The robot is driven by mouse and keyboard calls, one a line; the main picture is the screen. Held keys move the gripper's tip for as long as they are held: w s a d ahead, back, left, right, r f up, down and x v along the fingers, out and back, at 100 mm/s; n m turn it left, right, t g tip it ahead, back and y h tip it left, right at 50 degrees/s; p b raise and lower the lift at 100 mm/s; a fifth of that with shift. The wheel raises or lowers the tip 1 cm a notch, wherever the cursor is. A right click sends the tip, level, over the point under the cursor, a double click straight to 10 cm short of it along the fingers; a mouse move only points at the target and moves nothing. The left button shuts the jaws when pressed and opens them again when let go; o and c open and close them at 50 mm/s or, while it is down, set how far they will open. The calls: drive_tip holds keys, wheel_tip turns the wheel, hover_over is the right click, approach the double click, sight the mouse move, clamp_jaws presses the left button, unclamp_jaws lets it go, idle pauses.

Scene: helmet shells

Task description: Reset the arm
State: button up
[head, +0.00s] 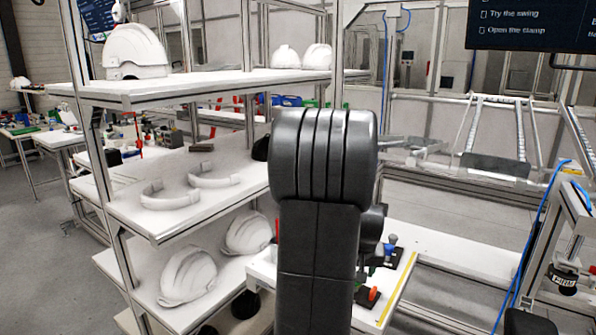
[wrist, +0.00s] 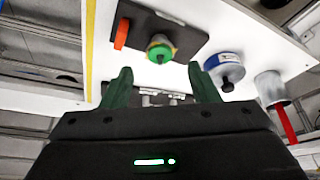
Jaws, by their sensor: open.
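My gripper (wrist: 158,85) shows in the wrist view with its two green fingers spread apart and nothing between them. Beyond the fingers is a white bench top (wrist: 105,60) with small items on it. In the head view my dark arm stands upright in the middle and covers part of the shelf and bench; the gripper itself cannot be made out there. White helmet shells stand on the top shelf, one large at the left (head: 137,52) and two further right (head: 302,56).
The shelf rack (head: 155,222) stands left of my arm, with white curved bands (head: 170,197) on its middle board. The small bench (head: 425,240) is behind my arm, carrying a black plate with a green knob (wrist: 159,50) and a blue-and-white round part (wrist: 224,68). Metal frames stand at right.

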drive_tip(key=x, duration=0.4)
drive_tip(key=shift+w, duration=0.1)
drive_tip(key=shift+r, duration=0.25)
drive_tip(key=shift+p, duration=0.3)
drive_tip(key=shift+f+b, duration=0.15)
drive_tip(key=shift+b, duration=0.25)
